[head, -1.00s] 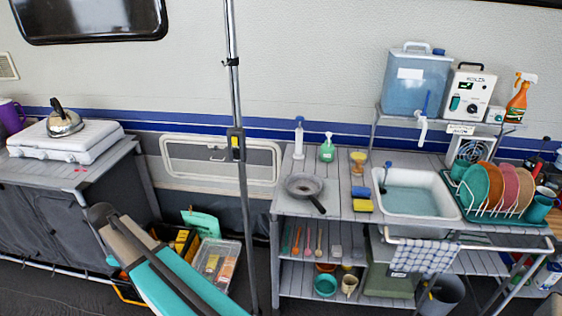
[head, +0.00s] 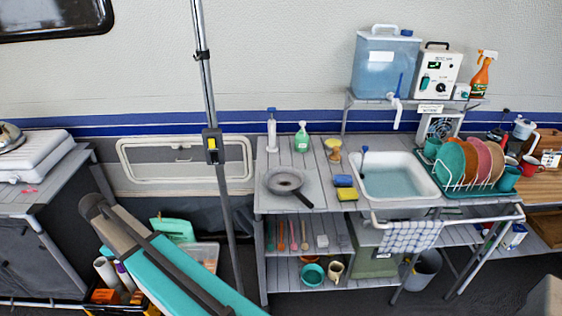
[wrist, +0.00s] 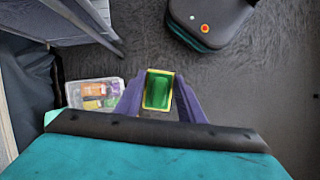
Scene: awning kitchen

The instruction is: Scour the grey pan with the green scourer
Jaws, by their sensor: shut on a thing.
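The grey pan (head: 286,178) sits on the left part of the grey slatted counter in the head view, its dark handle pointing to the lower right. The green scourer (wrist: 157,91), with a yellow rim around it, is between the fingers of my gripper (wrist: 158,92) in the wrist view. My gripper is shut on it, above the dark floor and away from the counter. Neither my gripper nor the held scourer shows in the head view.
A blue sponge (head: 343,181) and a yellow one (head: 347,194) lie between pan and sink (head: 436,194). Bottles stand behind the pan.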

